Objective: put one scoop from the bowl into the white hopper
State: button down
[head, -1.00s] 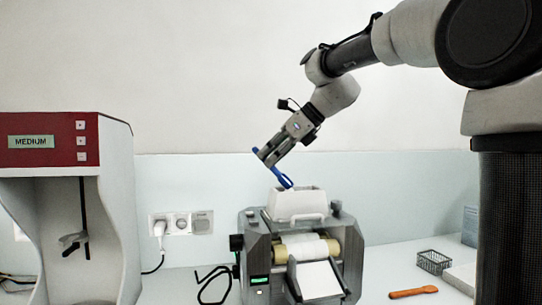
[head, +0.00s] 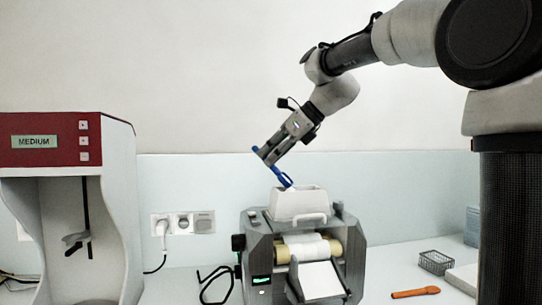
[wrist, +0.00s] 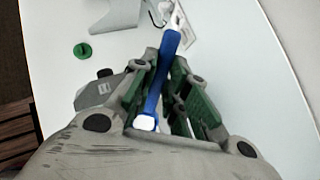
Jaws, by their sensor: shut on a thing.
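My gripper (head: 268,155) is shut on a blue scoop (head: 285,180), which slants down from the fingers. The scoop's handle also shows between the green-padded fingers in the wrist view (wrist: 160,80). The scoop's lower end is at the top of the white hopper (head: 299,205), over or just inside its opening; I cannot tell which. The hopper sits on top of a grey roller mill (head: 258,262). No bowl can be made out in these views.
A red and white machine marked MEDIUM (head: 62,150) stands at the left. A green disc (wrist: 82,50) shows in the wrist view. Sockets with a plugged cable (head: 182,223) are on the wall.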

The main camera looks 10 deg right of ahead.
jog(key=shift+r, duration=2.85)
